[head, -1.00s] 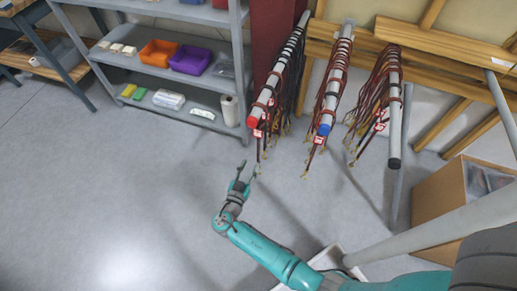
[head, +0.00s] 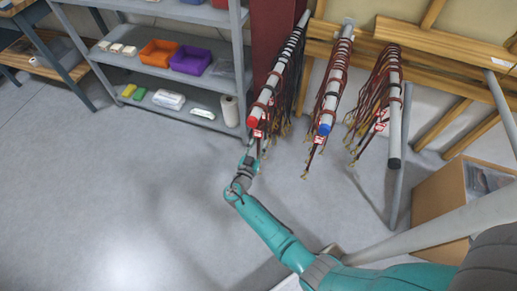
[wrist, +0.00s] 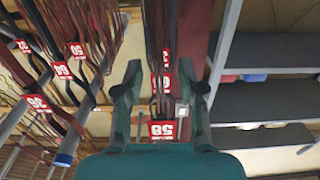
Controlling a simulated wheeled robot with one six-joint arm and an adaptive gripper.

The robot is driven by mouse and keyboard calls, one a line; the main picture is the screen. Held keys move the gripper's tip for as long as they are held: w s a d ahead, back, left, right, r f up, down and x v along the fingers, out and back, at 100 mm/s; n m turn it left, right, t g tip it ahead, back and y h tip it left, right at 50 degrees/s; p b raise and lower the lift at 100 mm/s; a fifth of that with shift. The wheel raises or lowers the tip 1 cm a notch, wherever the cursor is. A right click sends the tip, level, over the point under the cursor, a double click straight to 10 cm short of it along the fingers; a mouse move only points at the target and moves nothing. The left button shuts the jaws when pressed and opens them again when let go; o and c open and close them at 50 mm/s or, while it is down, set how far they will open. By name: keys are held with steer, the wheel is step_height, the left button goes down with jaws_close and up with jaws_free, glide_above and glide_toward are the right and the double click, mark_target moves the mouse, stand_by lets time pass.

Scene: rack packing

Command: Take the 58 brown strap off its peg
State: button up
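The brown straps (head: 263,118) hang on the peg with the red end cap (head: 252,122), the leftmost of three pegs in the head view. A red tag (wrist: 161,130) that appears to read 58 shows between my fingers, close to the palm, in the wrist view. More tagged straps (wrist: 160,40) hang behind it, also in line with the gap. My gripper (head: 254,148) is just below the red-capped end; in the wrist view my gripper (wrist: 160,88) has its fingers spread wide. I cannot tell whether either finger touches a strap.
The middle peg with a blue cap (head: 325,129) and the right peg with a black cap (head: 394,163) carry more straps. A grey shelf unit (head: 190,91) with bins stands at left. A cardboard box (head: 440,205) is at right. The floor at left is clear.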

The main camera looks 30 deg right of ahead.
mark_target(258, 140)
steer(key=shift+w+d, duration=0.15)
steer(key=shift+d, duration=0.1)
jaws_close()
steer(key=shift+r, duration=0.85)
steer(key=shift+s+a+r, duration=0.15)
steer(key=shift+a+r, duration=0.05)
steer(key=shift+r, duration=0.25)
steer(key=shift+s+a+r, duration=0.1)
steer(key=shift+a+r, duration=0.1)
steer(key=shift+r, duration=0.25)
steer(key=v, duration=1.7)
